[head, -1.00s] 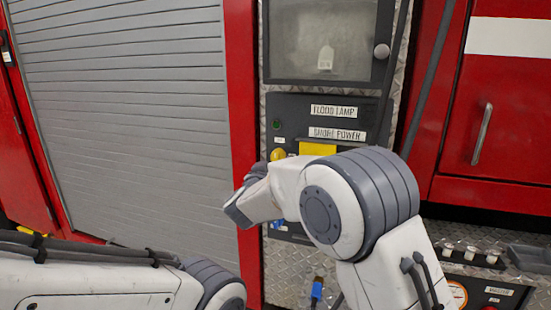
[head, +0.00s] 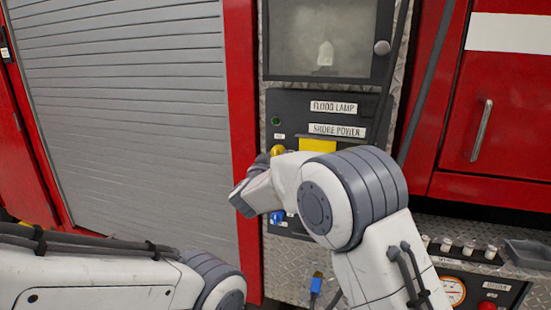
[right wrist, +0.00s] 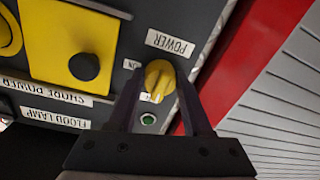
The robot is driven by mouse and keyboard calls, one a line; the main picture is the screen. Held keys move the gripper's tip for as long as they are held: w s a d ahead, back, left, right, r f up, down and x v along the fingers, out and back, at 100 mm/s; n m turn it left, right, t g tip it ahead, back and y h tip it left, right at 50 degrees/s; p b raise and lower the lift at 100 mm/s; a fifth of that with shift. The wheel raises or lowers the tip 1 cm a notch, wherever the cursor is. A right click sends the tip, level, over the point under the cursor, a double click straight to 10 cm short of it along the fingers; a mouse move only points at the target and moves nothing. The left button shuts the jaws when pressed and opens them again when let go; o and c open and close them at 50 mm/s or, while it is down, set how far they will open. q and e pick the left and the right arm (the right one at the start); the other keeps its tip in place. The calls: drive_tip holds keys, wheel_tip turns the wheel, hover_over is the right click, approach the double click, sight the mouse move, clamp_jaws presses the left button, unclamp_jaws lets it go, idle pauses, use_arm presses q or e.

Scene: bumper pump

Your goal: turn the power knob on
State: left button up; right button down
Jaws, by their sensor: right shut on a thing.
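The yellow power knob (right wrist: 160,72) sits on the dark panel beside the POWER label (right wrist: 170,42) in the right wrist view. My right gripper (right wrist: 158,84) has one finger on each side of the knob and is shut on it. The knob's ridge runs roughly along the fingers, with a white mark at its near end. A small ON label (right wrist: 132,64) is left of the knob, partly behind a finger. In the head view the knob (head: 278,150) shows just above my right wrist, and the fingertips are mostly hidden. My left gripper is out of view.
A green indicator (right wrist: 148,118) lies just below the knob in the right wrist view. A yellow plate with a black knob (right wrist: 84,66) is to the left. A grey roller shutter (head: 130,110) stands at left.

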drive_tip(key=m+b, duration=0.2)
drive_tip(key=m, duration=0.1)
drive_tip(key=m+b, duration=0.1)
drive_tip(key=shift+a+f+m+b, duration=0.15)
drive_tip(key=shift+f+m+b, duration=0.1)
drive_tip(key=shift+m+b, duration=0.1)
drive_tip(key=m+b, duration=0.3)
drive_tip(key=m, duration=0.1)
drive_tip(key=shift+m+h, duration=0.3)
drive_tip(key=shift+m, duration=0.05)
drive_tip(key=m+b, duration=0.3)
drive_tip(key=m, duration=0.1)
drive_tip(key=shift+a+r+m, duration=0.1)
drive_tip(key=shift+a+m, duration=0.05)
drive_tip(key=shift+m, duration=0.15)
drive_tip(key=shift+w+r+m+h+b, duration=0.15)
drive_tip(key=shift+m+h+b, duration=0.15)
drive_tip(key=shift+m+b, duration=1.35)
drive_tip(key=shift+m+p, duration=0.35)
drive_tip(key=shift+m, duration=0.3)
drive_tip(key=shift+c, duration=1.6)
unclamp_jaws()
